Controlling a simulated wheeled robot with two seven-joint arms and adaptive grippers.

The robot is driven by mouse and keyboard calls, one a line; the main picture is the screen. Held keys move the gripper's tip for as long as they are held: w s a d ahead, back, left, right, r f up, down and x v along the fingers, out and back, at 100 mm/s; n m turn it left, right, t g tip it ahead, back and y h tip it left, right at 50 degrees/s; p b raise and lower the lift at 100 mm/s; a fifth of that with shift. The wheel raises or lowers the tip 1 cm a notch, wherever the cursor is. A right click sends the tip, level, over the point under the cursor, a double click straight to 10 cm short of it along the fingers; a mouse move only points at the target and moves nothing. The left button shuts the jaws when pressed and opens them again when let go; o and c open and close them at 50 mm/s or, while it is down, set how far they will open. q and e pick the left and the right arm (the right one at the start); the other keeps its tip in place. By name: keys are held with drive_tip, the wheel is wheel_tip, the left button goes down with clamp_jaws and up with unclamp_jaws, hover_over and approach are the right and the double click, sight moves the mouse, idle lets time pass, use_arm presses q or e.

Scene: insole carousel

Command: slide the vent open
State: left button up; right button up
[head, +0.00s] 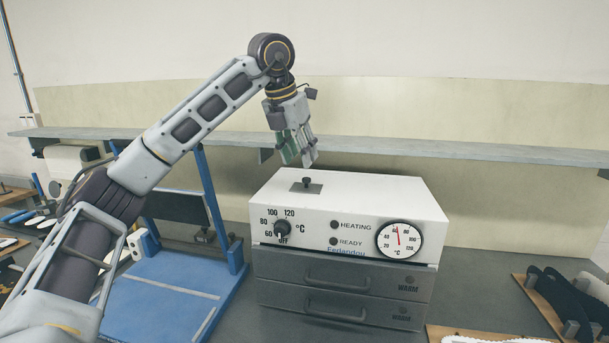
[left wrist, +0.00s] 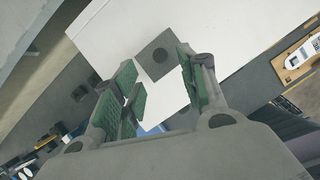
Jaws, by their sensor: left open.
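The vent is a dark slider plate with a black knob (head: 306,184) on the white top of the heater box (head: 385,190). In the left wrist view the open fingers (left wrist: 160,88) show green pads. My right gripper is not in view.
A grey shelf (head: 420,148) runs along the wall behind the box. A blue stand (head: 165,290) is to the left of the box. Dark insoles on a wooden board (head: 545,312) lie at the right. The box top around the vent is clear.

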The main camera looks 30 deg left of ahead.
sight(306, 178)
use_arm(q)
drive_tip(key=x, duration=0.4)
drive_tip(key=shift+w+f, duration=0.1)
drive_tip(key=shift+f, duration=0.15)
drive_tip(key=shift+x, duration=0.9)
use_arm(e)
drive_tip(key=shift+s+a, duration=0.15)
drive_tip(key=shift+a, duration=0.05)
use_arm(q)
drive_tip(key=c, duration=0.9)
clamp_jaws()
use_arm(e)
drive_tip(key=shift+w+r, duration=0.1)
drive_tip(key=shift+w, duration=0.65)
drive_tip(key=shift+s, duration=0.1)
